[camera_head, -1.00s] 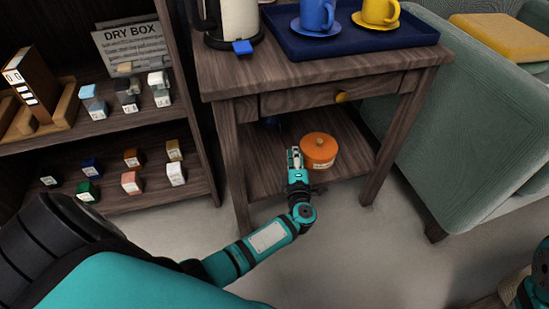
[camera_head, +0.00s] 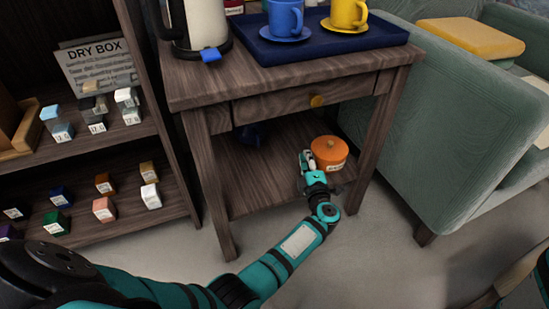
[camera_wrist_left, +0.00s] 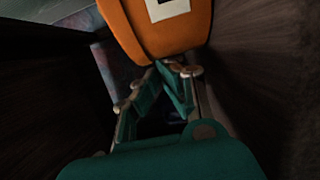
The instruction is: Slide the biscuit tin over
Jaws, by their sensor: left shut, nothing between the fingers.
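The biscuit tin (camera_head: 331,149) is a round orange tin with a knob on its lid and a white label. It sits on the lower shelf (camera_head: 262,182) of the wooden side table, near the right front leg. My left gripper (camera_head: 305,158) is shut and empty at the tin's left side. In the left wrist view the tin (camera_wrist_left: 160,28) fills the top, and my shut fingers (camera_wrist_left: 160,72) are right up against or very close to it; contact is hard to tell. My right gripper is out of view.
The right front table leg (camera_head: 377,150) stands just right of the tin. A dark blue object (camera_head: 250,134) lies further back on the shelf. A green armchair (camera_head: 440,130) stands right, a shelf of small blocks (camera_head: 95,190) left.

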